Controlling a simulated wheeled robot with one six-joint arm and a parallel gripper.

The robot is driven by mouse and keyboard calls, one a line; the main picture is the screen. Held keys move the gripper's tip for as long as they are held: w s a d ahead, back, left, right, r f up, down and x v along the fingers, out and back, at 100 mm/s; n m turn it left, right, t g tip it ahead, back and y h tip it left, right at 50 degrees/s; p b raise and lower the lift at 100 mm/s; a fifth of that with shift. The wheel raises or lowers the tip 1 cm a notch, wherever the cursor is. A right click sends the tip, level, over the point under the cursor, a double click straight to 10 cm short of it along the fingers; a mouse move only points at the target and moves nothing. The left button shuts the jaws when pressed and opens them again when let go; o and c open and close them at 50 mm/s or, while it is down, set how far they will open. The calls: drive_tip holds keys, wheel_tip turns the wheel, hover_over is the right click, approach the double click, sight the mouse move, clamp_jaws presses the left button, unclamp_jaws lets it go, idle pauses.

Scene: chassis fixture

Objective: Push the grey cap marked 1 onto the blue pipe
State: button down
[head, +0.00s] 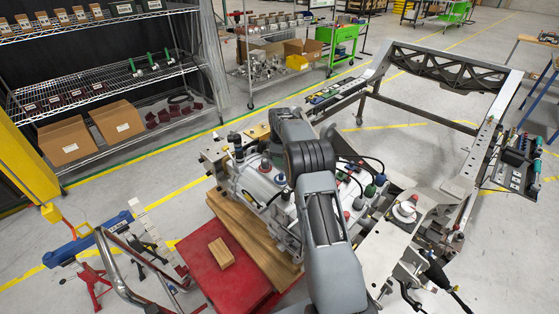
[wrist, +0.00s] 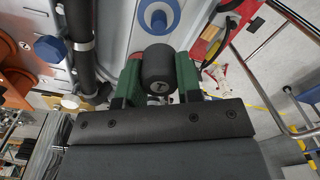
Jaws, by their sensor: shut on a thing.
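My gripper (wrist: 158,62) has green fingers and is shut on a dark grey cap (wrist: 158,68), one finger on each side. A light mark shows on the cap's near face; I cannot tell for sure that it is a 1. The blue pipe (wrist: 158,18) shows at the top of the wrist view as a round blue end with a pale ring, on a light grey housing. The cap appears just below it in the picture and apart from it. In the head view my arm hides the gripper and cap.
A black hose (wrist: 80,45) and a blue knob (wrist: 50,48) are left of the gripper in the wrist view. A red part (wrist: 207,42) is close on the right. In the head view, a wood block (head: 221,252) lies on a red surface (head: 204,272) beside the machine.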

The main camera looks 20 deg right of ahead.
sight(281, 174)
drive_tip(key=shift+f+b, duration=1.6)
drive_tip(key=shift+f, duration=0.7)
drive_tip(key=shift+r, duration=0.25)
drive_tip(key=shift+d, duration=0.1)
drive_tip(key=shift+s+d+p, duration=0.1)
drive_tip(key=shift+p, duration=0.2)
drive_tip(key=shift+f, duration=0.15)
drive_tip(key=shift+f+b, duration=0.8)
drive_tip(key=shift+f, duration=0.4)
drive_tip(key=shift+f+b, duration=0.35)
drive_tip(key=shift+f, duration=0.2)
drive_tip(key=c, duration=0.7)
unclamp_jaws()
